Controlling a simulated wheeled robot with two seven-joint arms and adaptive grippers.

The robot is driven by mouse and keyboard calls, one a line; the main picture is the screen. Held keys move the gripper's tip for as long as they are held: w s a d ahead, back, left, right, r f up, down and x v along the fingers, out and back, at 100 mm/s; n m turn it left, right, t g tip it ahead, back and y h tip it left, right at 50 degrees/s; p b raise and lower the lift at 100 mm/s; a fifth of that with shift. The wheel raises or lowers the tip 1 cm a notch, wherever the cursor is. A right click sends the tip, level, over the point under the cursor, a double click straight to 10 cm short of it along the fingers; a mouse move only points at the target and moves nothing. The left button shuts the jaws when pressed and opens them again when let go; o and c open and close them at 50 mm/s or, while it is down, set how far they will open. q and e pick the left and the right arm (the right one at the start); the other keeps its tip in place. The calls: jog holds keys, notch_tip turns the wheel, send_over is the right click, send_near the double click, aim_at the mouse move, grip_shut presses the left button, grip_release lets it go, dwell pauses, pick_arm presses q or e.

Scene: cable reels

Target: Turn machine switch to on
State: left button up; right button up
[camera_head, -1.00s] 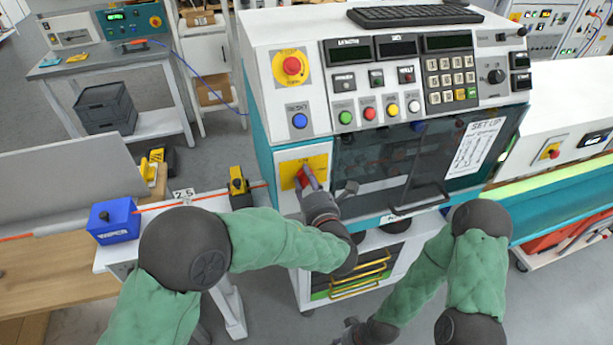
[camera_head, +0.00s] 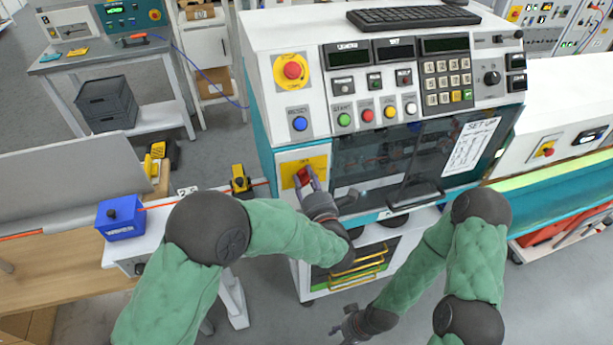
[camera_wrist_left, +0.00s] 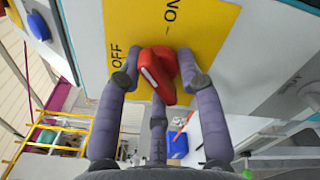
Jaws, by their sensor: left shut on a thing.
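The machine switch is a red knob with a white stripe on a yellow plate (camera_head: 318,163) low on the machine's front left. In the left wrist view the red knob (camera_wrist_left: 160,72) sits beside the OFF and ON labels, with its striped end nearer OFF. My left gripper (camera_head: 311,186) is at the knob, with its grey fingers (camera_wrist_left: 157,82) closed around it; the fingers hide part of the knob in the head view. My right gripper (camera_head: 352,327) hangs low in front of the machine, away from the switch; its jaws are too small to read.
Above the switch are a blue reset button (camera_head: 300,124) and a red emergency stop (camera_head: 292,71). A dark transparent door with a handle (camera_head: 416,196) is to the right. A blue box (camera_head: 121,218) and a yellow device (camera_head: 240,181) stand at the left. Yellow rails (camera_head: 358,270) lie below.

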pick_arm(q)
jog(key=shift+m+p, duration=1.75)
jog(key=shift+m, duration=0.05)
jog(key=shift+m+p, duration=1.45)
jog(key=shift+m, duration=0.15)
jog(key=o, duration=0.8)
jog(key=shift+o, duration=0.2)
jog(key=p+v, duration=0.1)
jog(key=v, duration=0.7)
